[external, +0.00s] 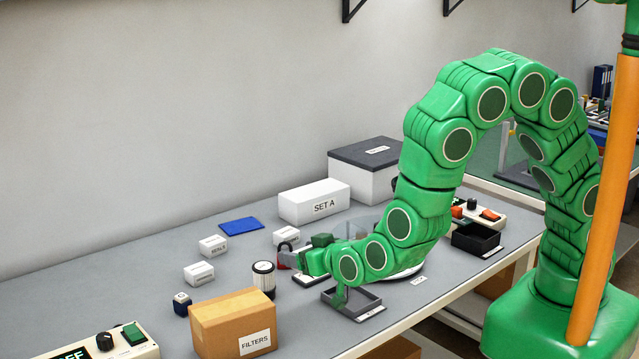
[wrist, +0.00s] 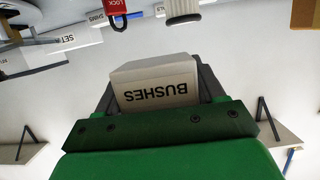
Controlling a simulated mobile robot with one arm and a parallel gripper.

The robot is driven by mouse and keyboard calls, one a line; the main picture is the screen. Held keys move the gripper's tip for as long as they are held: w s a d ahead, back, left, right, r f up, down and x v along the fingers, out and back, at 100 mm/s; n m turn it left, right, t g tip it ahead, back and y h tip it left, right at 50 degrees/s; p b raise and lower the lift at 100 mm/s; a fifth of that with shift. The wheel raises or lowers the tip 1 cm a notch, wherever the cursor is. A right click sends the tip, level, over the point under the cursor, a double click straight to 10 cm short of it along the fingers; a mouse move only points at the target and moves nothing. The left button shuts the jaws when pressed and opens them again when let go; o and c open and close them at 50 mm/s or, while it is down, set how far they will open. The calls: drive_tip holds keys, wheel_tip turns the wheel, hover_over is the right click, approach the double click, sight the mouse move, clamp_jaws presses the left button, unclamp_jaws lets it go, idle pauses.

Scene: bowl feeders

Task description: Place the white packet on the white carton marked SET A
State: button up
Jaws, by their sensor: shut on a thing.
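My gripper (wrist: 155,90) is shut on a white packet (wrist: 150,72) marked BUSHES, held between its dark fingers in the wrist view, which looks upside down. In the external view my gripper (external: 290,258) is low over the bench, beside a red padlock; the held packet is hard to make out there. The white carton (external: 300,208) marked SET A stands behind my gripper, towards the wall, with its top bare. Part of it, with the word SET, also shows in the wrist view (wrist: 78,43).
Other small white packets (external: 213,245) stand left of my gripper. A ribbed filter (external: 263,280), a red padlock (external: 284,262) and a cardboard box (external: 225,312) marked FILTERS are near. A dark-lidded white box (external: 350,178) adjoins the carton at right. A blue pad (external: 240,225) lies left.

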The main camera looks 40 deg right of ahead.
drive_tip(key=w+d+r, duration=0.3)
drive_tip(key=w+d, duration=0.4)
drive_tip(key=w, duration=0.4)
drive_tip(key=w+d+r, duration=0.2)
drive_tip(key=w+d, duration=0.3)
drive_tip(key=d, duration=0.4)
drive_tip(key=w+d+r, duration=0.2)
drive_tip(key=w+d, duration=0.2)
drive_tip(key=d, duration=0.6)
drive_tip(key=w+d+r, duration=0.2)
drive_tip(key=w+d, duration=0.3)
drive_tip(key=d, duration=0.4)
hover_over(311, 188)
drive_tip(key=shift+s+f, duration=0.1)
drive_tip(key=shift+f, duration=6.3)
drive_tip(key=o, duration=1.2)
drive_tip(key=shift+f, duration=0.1)
